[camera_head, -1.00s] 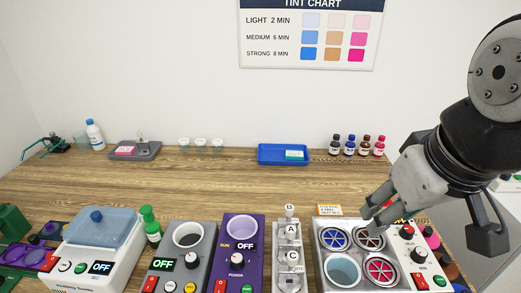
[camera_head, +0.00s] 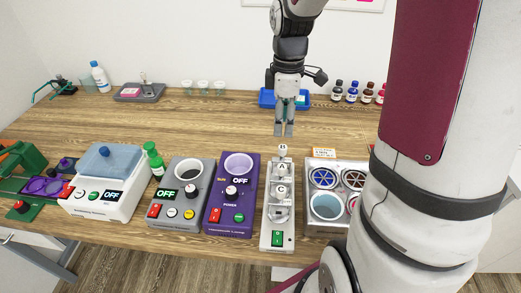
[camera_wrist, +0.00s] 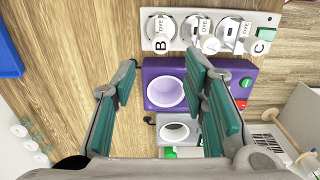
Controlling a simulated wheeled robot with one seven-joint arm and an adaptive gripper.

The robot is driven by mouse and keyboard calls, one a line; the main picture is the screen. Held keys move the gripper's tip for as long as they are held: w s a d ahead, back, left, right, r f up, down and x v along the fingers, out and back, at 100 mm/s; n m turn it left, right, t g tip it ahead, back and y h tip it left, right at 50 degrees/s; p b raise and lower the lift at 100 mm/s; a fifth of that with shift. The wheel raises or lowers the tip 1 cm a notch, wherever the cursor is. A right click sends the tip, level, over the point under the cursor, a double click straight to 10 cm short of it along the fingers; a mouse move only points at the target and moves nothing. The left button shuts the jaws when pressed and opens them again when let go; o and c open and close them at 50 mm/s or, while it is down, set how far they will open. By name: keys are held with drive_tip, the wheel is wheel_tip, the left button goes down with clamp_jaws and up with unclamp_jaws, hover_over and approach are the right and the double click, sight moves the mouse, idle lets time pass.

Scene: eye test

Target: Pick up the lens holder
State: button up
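I cannot tell for sure which thing is the lens holder. A small upright metal piece (camera_head: 144,80) stands on the grey tray (camera_head: 128,93) at the back left, too small to make out. A metal rack (camera_head: 278,222) at the front middle holds upright pieces tagged A, B and C; in the wrist view the tags B (camera_wrist: 160,44), A and C show on it. My gripper (camera_head: 284,131) hangs fingers down over the bare table behind the rack, in front of the blue tray. In the wrist view (camera_wrist: 162,75) its green-padded fingers are apart with nothing between them.
A purple unit (camera_head: 222,218), a grey unit (camera_head: 172,212) and a white tank with a blue lid (camera_head: 103,162) stand left of the rack. A four-well unit (camera_head: 316,217) stands right of it. A blue tray (camera_head: 267,99) and small bottles (camera_head: 351,94) are at the back. The table's middle is clear.

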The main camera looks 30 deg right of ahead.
hover_over(282, 157)
drive_tip(key=f, duration=0.7)
drive_tip(key=shift+w, duration=0.35)
drive_tip(key=shift+s+d+f, duration=0.1)
drive_tip(key=shift+f, duration=1.45)
drive_tip(key=shift+d+f, duration=0.1)
drive_tip(key=shift+f, duration=1.4)
clamp_jaws()
